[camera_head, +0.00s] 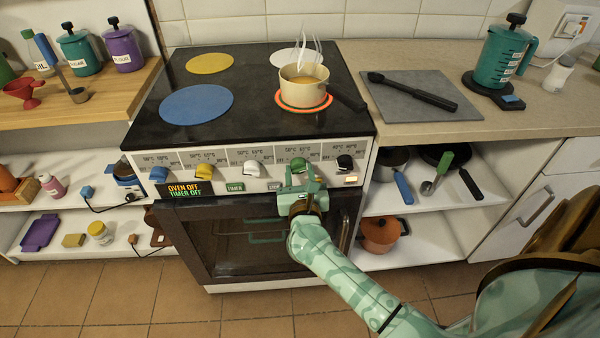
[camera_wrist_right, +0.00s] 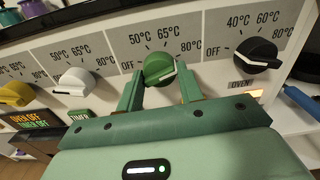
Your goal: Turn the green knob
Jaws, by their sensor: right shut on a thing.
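The green knob (camera_wrist_right: 160,70) is on the stove's front panel, between the white knob (camera_wrist_right: 76,82) and the black knob (camera_wrist_right: 258,55). In the head view the green knob (camera_head: 298,164) shows just above my right gripper (camera_head: 302,184). My right gripper's two green fingers (camera_wrist_right: 160,88) reach up to the knob from below, one on each side, and are shut on it. The knob's white pointer line slants up to the right in the wrist view. My left gripper is not in view.
A steaming pot (camera_head: 303,83) stands on the glowing front right burner, its handle pointing right. Blue (camera_head: 196,104) and yellow (camera_head: 210,63) burner discs lie bare. The oven door (camera_head: 262,240) is below the panel. Open shelves with pans (camera_head: 392,158) are at right.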

